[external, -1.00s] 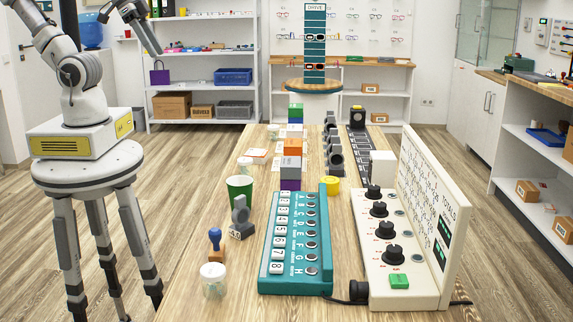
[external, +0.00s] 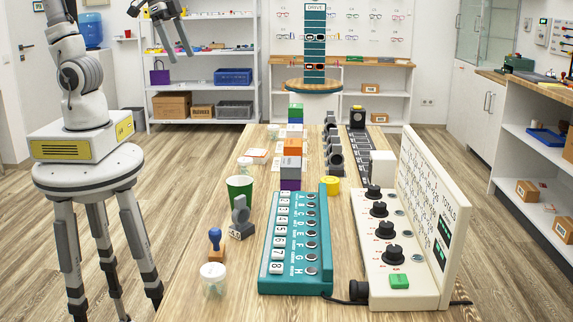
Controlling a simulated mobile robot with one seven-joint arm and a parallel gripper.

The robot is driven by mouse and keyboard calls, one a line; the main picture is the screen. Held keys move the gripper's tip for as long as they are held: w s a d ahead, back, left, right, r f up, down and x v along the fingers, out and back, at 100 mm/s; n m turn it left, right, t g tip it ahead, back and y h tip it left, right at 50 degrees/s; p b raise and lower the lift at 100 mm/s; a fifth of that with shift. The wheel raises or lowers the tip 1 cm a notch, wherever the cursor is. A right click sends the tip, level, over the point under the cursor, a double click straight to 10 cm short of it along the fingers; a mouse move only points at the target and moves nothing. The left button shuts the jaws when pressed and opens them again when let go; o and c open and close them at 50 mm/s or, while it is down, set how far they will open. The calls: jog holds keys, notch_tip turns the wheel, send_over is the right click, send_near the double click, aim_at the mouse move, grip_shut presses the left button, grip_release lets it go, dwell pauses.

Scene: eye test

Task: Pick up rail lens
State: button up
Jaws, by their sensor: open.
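A grey ring-shaped holder on a block base (external: 240,214), which looks like a rail lens, stands upright on the wooden table (external: 190,290), left of the teal button panel. Its base has a small label that seems to read 43. Similar dark grey ring holders (external: 334,150) stand in a row farther back; I cannot tell which piece is the rail lens. My gripper (external: 177,53) is at the upper left, raised in front of the white shelf, open and empty. It is far from the table and touches nothing.
Near the grey holder stand a green cup (external: 239,188), a blue-handled stamp (external: 216,243) and a lidded jar (external: 213,280). The teal panel (external: 297,245), a stack of coloured blocks (external: 292,147), a yellow cylinder (external: 330,186) and a knob console (external: 410,275) crowd the middle and right.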

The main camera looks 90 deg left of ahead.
jog(key=w+d+f+m+g+b, duration=0.1)
jog(key=w+d+f+m+g, duration=0.15)
jog(key=w+d+f, duration=0.65)
jog(key=m+g+b, duration=0.1)
jog(key=m+g, duration=0.1)
jog(key=m, duration=0.1)
send_over(237, 198)
notch_tip(237, 198, down, 11)
jog(key=shift+n+t, duration=0.25)
jog(key=f+b, duration=0.1)
jog(key=f, duration=1.1)
jog(key=shift+a+f, duration=0.1)
jog(key=shift+a, duration=0.1)
jog(key=shift+w+a+f, duration=0.1)
jog(key=shift+w+f, duration=0.05)
jog(key=shift+f, duration=1.2)
jog(key=shift+w+a+f, duration=0.1)
jog(key=shift+w+f, duration=0.05)
jog(key=shift+f, duration=1.15)
grip_shut()
jog(key=shift+r, duration=0.1)
